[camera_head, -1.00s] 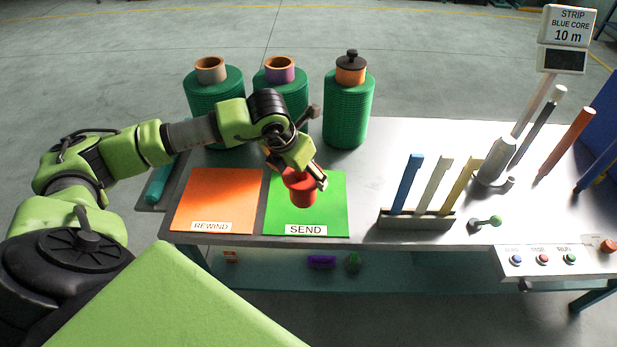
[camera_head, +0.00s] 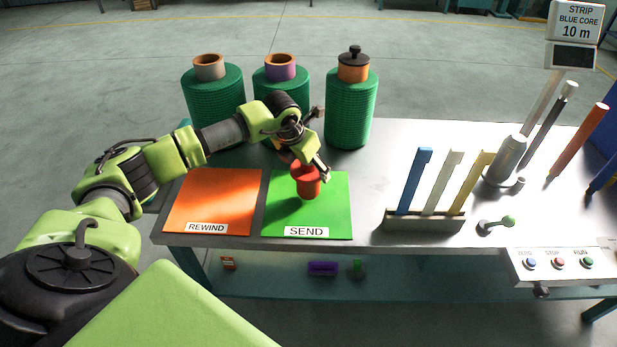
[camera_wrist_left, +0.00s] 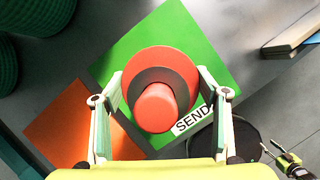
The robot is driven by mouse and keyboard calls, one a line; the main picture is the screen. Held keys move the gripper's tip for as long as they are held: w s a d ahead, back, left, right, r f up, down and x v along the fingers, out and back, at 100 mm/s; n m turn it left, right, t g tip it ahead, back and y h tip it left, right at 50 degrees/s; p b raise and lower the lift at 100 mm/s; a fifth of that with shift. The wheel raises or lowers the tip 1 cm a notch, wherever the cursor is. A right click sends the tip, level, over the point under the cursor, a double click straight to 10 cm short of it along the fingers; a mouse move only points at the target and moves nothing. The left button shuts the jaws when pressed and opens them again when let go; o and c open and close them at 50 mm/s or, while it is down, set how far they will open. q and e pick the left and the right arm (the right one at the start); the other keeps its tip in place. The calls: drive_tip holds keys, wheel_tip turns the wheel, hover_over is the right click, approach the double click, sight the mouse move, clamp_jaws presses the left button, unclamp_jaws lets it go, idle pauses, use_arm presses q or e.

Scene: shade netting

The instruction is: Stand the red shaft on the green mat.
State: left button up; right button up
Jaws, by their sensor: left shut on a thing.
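The red shaft (camera_head: 306,182) is a short red cylinder with a wider flange, over the back middle part of the green mat (camera_head: 335,215). The mat bears a SEND label. My left gripper (camera_head: 313,167) is shut on the shaft from above. In the left wrist view, its two fingers (camera_wrist_left: 158,92) reach along both sides of the red shaft (camera_wrist_left: 155,106), with the green mat (camera_wrist_left: 190,35) behind it. The shaft looks about upright. A dark shadow lies on the mat to its left; I cannot tell whether its lower end touches the mat.
An orange REWIND mat (camera_head: 212,200) lies left of the green mat. Several green rolls (camera_head: 350,110) stand behind. A rack (camera_head: 424,220) with blue, white and yellow strips stands to the right. The front of the green mat is clear.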

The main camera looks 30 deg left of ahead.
use_arm(q)
wheel_tip(320, 180, down, 2)
drive_tip(key=shift+r, duration=0.1)
use_arm(e)
drive_tip(key=shift+f, duration=0.5)
use_arm(q)
drive_tip(key=o, duration=1.9)
drive_tip(key=shift+s+f, duration=0.1)
drive_tip(key=shift+f, duration=0.1)
drive_tip(key=shift+r, duration=0.15)
drive_tip(key=shift+s+r, duration=0.1)
drive_tip(key=shift+r, duration=0.2)
drive_tip(key=b+v, duration=0.2)
drive_tip(key=v, duration=0.9)
drive_tip(key=shift+r, duration=0.15)
use_arm(e)
drive_tip(key=shift+f, duration=0.9)
